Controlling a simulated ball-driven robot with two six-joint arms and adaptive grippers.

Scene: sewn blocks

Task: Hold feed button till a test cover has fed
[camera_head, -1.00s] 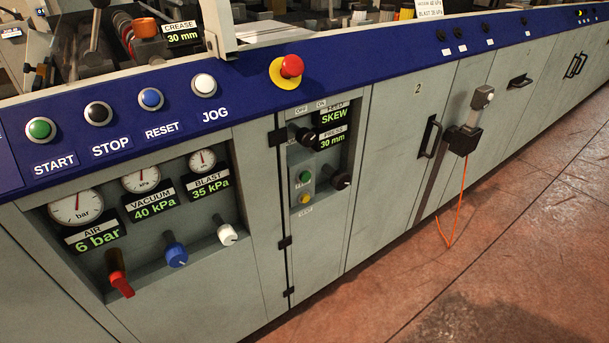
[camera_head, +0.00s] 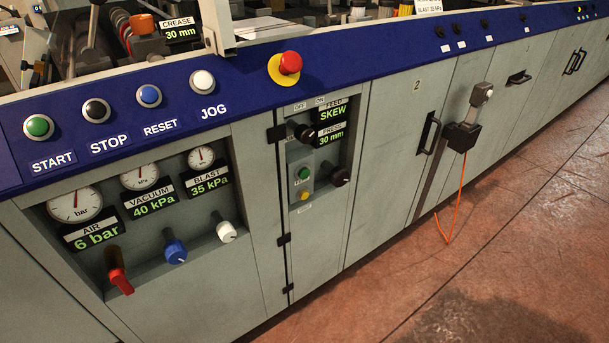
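A recessed panel in the machine's front holds a small box with a green button (camera_head: 303,173) above a yellow button (camera_head: 304,195). Their small labels are too small to read. Above them a black selector knob (camera_head: 304,133) sits beside a display (camera_head: 332,112) reading SKEW, with a label that seems to say FEED. A second display (camera_head: 331,134) reads 30 mm, with a dark knob (camera_head: 340,176) below it. No test cover can be made out. Neither of my grippers is in view.
The blue console carries START (camera_head: 38,126), STOP (camera_head: 96,110), RESET (camera_head: 149,96) and JOG (camera_head: 203,79) buttons and a red mushroom button (camera_head: 290,62). Gauges and knobs sit lower left. A dark box (camera_head: 462,136) with an orange cable juts from the front. The red floor (camera_head: 500,250) is clear.

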